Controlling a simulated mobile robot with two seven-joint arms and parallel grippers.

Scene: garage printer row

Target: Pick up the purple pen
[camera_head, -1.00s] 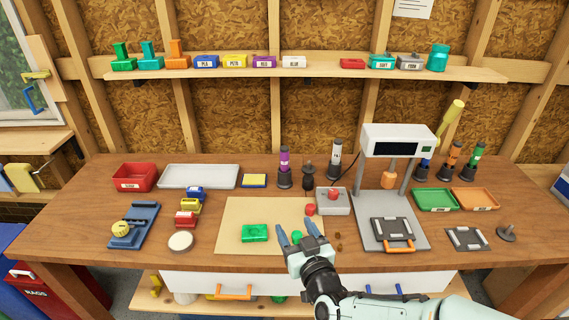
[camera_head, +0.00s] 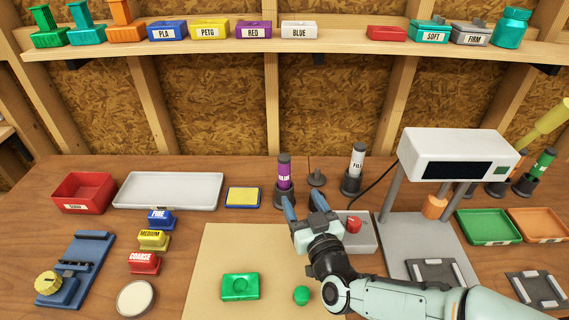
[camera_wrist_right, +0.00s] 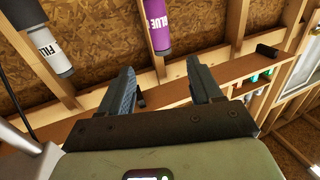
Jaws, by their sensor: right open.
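The purple pen (camera_head: 284,172), with a white-lettered label, stands upright in a dark round holder (camera_head: 280,197) at the back of the bench. My right gripper (camera_head: 304,202) is open and empty, just in front of the pen and slightly to its right in the head view. Its left finger overlaps the holder in the picture; I cannot tell if they touch. In the right wrist view the purple pen (camera_wrist_right: 158,25) shows beyond the gap between the open fingers (camera_wrist_right: 161,70), apart from them. My left gripper is not in view.
A white pen (camera_head: 357,160) in a holder and a small dark stand (camera_head: 316,180) are right of the purple pen. A grey box with a red knob (camera_head: 354,223) sits beside my gripper. A yellow-topped pad (camera_head: 243,197) lies left. A white-headed machine (camera_head: 458,155) stands right.

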